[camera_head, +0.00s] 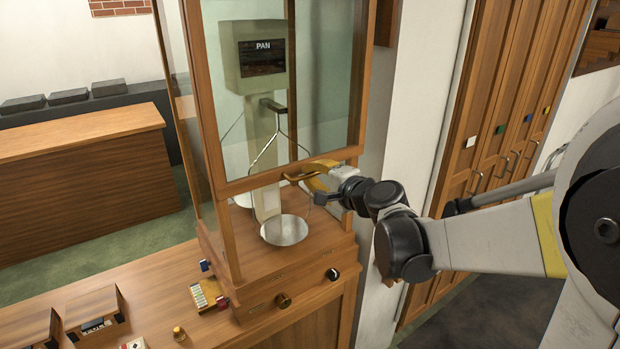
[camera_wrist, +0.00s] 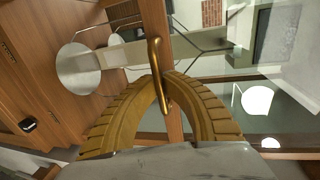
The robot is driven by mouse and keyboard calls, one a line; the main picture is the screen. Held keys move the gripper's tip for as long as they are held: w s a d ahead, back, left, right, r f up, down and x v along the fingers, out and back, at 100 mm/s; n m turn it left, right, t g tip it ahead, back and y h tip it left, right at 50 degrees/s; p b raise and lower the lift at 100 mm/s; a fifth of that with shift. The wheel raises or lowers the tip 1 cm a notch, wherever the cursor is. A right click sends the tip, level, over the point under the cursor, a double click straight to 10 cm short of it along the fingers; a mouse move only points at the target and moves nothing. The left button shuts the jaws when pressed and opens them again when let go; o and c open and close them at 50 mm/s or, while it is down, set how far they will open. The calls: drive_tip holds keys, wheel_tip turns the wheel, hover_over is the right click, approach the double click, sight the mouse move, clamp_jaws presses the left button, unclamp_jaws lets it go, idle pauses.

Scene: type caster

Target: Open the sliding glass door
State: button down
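The sliding glass door (camera_head: 323,98) is a wood-framed pane on the front of a wooden display case. Its bottom rail (camera_head: 255,180) is above the case floor, with an open gap below. A brass bar handle (camera_head: 300,176) is on this rail; it also shows in the wrist view (camera_wrist: 153,52). My gripper (camera_head: 318,174) has yellow curved fingers at the handle. In the wrist view, my fingertips (camera_wrist: 162,79) close around the handle from both sides. The exact contact is partly hidden.
A balance labelled PAN (camera_head: 263,60) stands inside the case, with a round metal pan (camera_head: 284,230) below the door. A wooden counter (camera_head: 200,325) carries small boxes. Tall wooden cabinets (camera_head: 500,110) stand at right.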

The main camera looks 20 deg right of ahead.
idle(0.3)
drive_tip(key=c, duration=1.5)
unclamp_jaws()
drive_tip(key=shift+r, duration=0.1)
drive_tip(key=shift+s, duration=0.1)
drive_tip(key=v, duration=1.2)
